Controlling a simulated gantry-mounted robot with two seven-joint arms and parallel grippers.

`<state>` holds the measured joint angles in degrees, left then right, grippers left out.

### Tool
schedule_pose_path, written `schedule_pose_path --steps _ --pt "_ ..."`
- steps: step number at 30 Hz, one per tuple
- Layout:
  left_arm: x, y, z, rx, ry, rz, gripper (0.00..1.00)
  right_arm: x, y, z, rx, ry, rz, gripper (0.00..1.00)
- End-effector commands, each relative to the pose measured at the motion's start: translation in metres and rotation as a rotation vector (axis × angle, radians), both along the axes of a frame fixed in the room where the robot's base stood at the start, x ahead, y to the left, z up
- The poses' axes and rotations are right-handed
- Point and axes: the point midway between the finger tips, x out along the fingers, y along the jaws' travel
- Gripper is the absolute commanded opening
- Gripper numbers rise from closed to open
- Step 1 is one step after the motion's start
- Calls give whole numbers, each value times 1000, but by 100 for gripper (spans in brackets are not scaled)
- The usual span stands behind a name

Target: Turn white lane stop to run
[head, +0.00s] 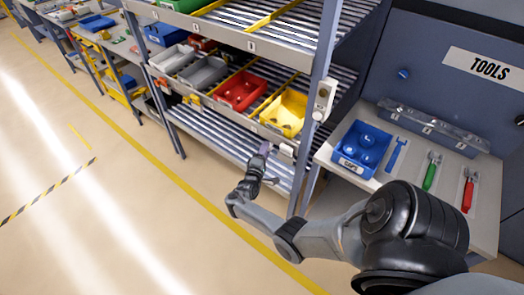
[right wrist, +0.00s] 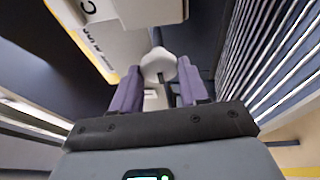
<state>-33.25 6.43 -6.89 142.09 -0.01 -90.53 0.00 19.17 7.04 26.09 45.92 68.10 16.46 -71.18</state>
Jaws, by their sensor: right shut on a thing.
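The white lane stop shows in the right wrist view as a rounded white knob (right wrist: 158,65) on a dark stem, between the purple fingertips. My right gripper (right wrist: 158,88) is shut on it. In the head view my right gripper (head: 264,150) reaches up to the front edge of the rack's lower shelf, below the yellow bin. A small whitish part (head: 287,150) shows just right of the fingertips there. I cannot tell from these frames whether the stop points to stop or run. My left gripper is not in view.
The roller rack (head: 225,140) holds grey, red (head: 240,90) and yellow (head: 284,112) bins. A white box (head: 325,95) is on its right post. To the right, a bench (head: 400,195) holds a blue caps bin (head: 362,148) and tools. The floor in front is clear.

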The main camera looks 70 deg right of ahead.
Motion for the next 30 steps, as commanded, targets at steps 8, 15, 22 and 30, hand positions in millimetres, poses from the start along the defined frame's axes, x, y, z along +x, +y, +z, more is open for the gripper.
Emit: schedule_pose_path --steps 8,15,22,30 --pt "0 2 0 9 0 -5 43 0 0 1 -2 1 -1 59" --pt "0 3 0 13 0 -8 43 0 0 0 -1 0 -1 67" --pt "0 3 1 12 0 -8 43 1 7 0 1 0 1 67" --pt "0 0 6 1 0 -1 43 1 46 -4 3 0 1 67"
